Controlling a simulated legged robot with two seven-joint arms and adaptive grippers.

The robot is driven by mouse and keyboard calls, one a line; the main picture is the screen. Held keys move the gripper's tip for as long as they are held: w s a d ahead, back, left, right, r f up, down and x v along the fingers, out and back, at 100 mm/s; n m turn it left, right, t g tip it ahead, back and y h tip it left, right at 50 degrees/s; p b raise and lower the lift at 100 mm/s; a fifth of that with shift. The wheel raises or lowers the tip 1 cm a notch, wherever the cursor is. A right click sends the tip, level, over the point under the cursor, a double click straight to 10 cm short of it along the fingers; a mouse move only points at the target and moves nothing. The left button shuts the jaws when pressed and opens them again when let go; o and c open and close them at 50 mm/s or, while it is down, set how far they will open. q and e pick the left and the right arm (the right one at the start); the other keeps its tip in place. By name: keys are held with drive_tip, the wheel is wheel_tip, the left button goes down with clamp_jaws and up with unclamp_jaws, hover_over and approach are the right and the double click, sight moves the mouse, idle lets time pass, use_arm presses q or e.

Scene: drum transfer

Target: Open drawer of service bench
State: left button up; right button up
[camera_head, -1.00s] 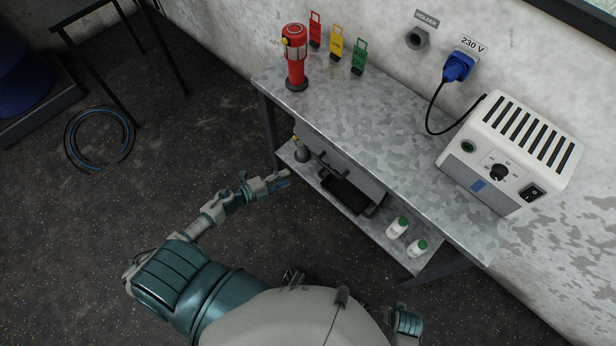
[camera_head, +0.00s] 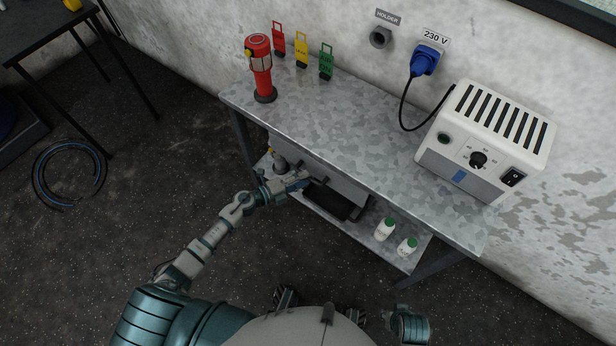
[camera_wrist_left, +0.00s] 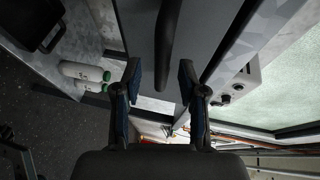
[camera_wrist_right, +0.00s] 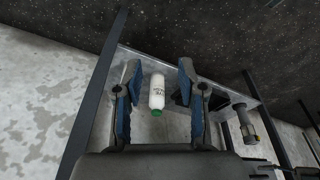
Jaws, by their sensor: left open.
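The service bench (camera_head: 400,170) has a speckled grey top. Its grey drawer front (camera_head: 345,186) sits under the top and looks shut. In the left wrist view, a dark bar handle (camera_wrist_left: 170,40) runs along the grey drawer front (camera_wrist_left: 140,25). My left gripper (camera_head: 304,178) is at the left part of the drawer front. It is open, and in its wrist view (camera_wrist_left: 159,75) the handle's end shows between the two fingers; contact cannot be told. My right gripper (camera_wrist_right: 157,75) is open and empty, facing the lower shelf from a distance.
The lower shelf holds a black tray (camera_head: 328,203), two white bottles with green caps (camera_head: 384,230) and a grey object (camera_head: 278,162). A red device (camera_head: 260,70), coloured tags (camera_head: 301,50) and a white power unit (camera_head: 487,140) stand on top. A coiled hose (camera_head: 68,175) lies on the floor.

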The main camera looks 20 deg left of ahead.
use_arm(q)
drive_tip(key=x, duration=0.2)
drive_tip(key=shift+w+d+f, duration=0.1)
drive_tip(key=shift+w+d, duration=0.2)
use_arm(e)
drive_tip(key=shift+s+d+r, duration=0.1)
drive_tip(key=shift+r, duration=0.55)
use_arm(q)
clamp_jaws()
use_arm(e)
drive_tip(key=shift+s+f, duration=0.15)
use_arm(q)
drive_tip(key=shift+s, duration=0.1)
